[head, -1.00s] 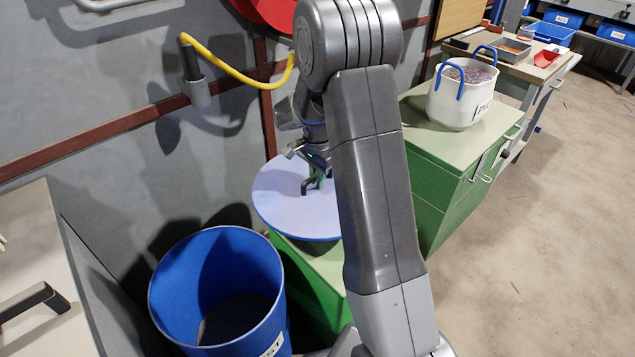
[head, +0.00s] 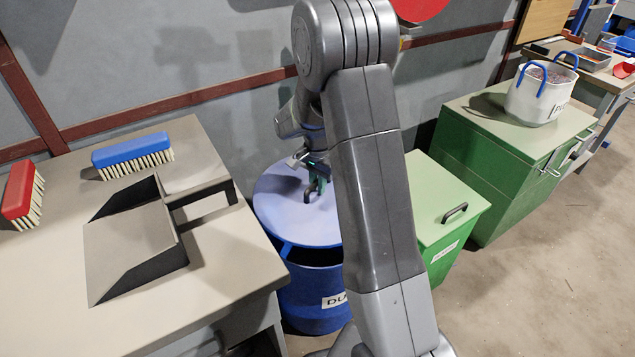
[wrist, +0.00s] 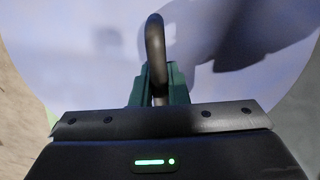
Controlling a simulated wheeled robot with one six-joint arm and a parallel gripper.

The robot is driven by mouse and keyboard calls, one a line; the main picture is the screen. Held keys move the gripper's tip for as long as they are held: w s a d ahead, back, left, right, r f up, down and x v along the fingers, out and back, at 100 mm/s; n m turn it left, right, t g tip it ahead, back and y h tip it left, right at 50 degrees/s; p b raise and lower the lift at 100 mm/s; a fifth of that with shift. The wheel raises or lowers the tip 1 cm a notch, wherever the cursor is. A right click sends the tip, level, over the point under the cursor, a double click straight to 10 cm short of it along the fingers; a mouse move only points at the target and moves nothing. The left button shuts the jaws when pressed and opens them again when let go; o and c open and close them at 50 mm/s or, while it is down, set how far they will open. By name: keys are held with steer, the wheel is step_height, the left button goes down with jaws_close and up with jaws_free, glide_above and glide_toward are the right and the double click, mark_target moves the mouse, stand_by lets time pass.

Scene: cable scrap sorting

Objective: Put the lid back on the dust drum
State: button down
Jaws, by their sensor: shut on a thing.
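The round pale-blue lid (head: 280,222) is over the blue dust drum (head: 310,298) in the head view. A dark band shows between the lid's near edge and the drum's front, so the lid looks raised or not flush there; the exact gap is hard to tell. My gripper (head: 316,178) is shut on the lid's dark bent handle (head: 307,195). In the wrist view the green fingers of my gripper (wrist: 160,78) close around the handle (wrist: 155,42), with the lid (wrist: 95,60) filling the background. My arm hides the right side of lid and drum.
A bench (head: 50,290) at left holds a dustpan (head: 130,240), a blue brush (head: 132,150) and a red brush (head: 20,192). A green lidded bin (head: 440,210) stands right of the drum. A green chest (head: 510,140) bears a white tub (head: 540,98). The wall is close behind.

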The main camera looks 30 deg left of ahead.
step_height(320, 180, down, 10)
steer(key=b, duration=0.7)
stand_by(0.4)
stand_by(0.9)
steer(key=c, duration=1.3)
jaws_free()
steer(key=shift+c, duration=0.2)
step_height(320, 180, up, 14)
steer(key=p, duration=0.3)
steer(key=shift+p, duration=0.4)
steer(key=shift+f, duration=0.1)
step_height(320, 180, down, 13)
steer(key=b, duration=0.3)
